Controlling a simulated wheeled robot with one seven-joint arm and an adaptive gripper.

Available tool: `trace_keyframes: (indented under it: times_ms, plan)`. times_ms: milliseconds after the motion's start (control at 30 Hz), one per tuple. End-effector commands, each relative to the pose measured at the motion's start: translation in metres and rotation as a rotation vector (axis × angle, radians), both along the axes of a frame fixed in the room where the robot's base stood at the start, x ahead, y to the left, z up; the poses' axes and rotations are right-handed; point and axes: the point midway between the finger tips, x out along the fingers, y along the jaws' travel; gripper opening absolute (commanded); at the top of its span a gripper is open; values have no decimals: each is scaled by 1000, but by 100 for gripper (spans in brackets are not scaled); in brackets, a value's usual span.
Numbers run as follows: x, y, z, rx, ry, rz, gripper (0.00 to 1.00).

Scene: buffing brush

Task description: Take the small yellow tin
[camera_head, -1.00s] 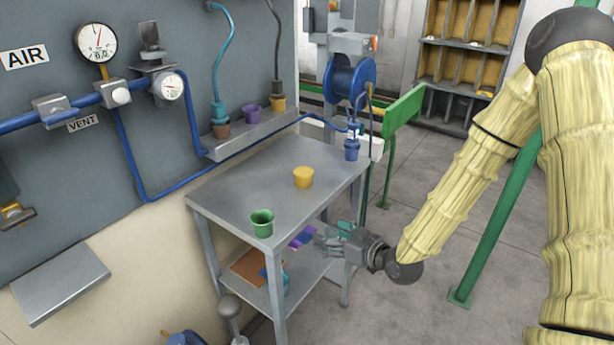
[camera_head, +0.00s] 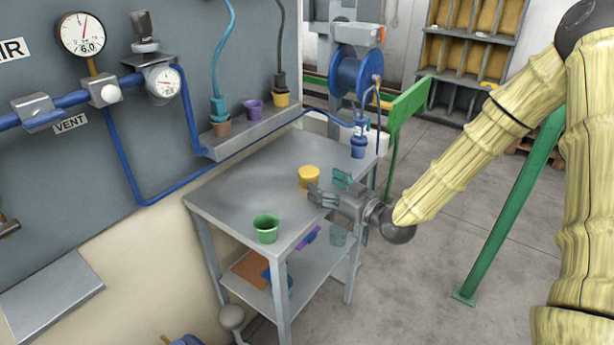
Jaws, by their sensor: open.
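The small yellow tin (camera_head: 309,176) stands upright on the top of the grey metal table (camera_head: 240,195), toward its right side. My gripper (camera_head: 326,188) is open, with its fingers pointing left at the table's right edge. In the picture the fingers lie just below and right of the tin. I cannot tell whether a finger touches it. Nothing shows between the fingers.
A green cup (camera_head: 265,229) stands at the table's front. A blue bottle-like fitting (camera_head: 358,148) stands at the back right corner. A wall ledge (camera_head: 250,130) holds brown, purple and yellow cups. The table's left middle is clear.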

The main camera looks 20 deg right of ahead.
Motion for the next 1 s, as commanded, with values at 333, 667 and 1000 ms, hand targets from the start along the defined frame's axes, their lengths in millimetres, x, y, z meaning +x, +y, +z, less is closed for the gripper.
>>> trace_keyframes:
  times_ms: [333, 667, 1000]
  plan:
    - [22, 11, -1, 0, -1, 0, 75]
    - [56, 31, -4, -1, 0, 3, 75]
    - [63, 34, -5, 0, 0, 2, 75]
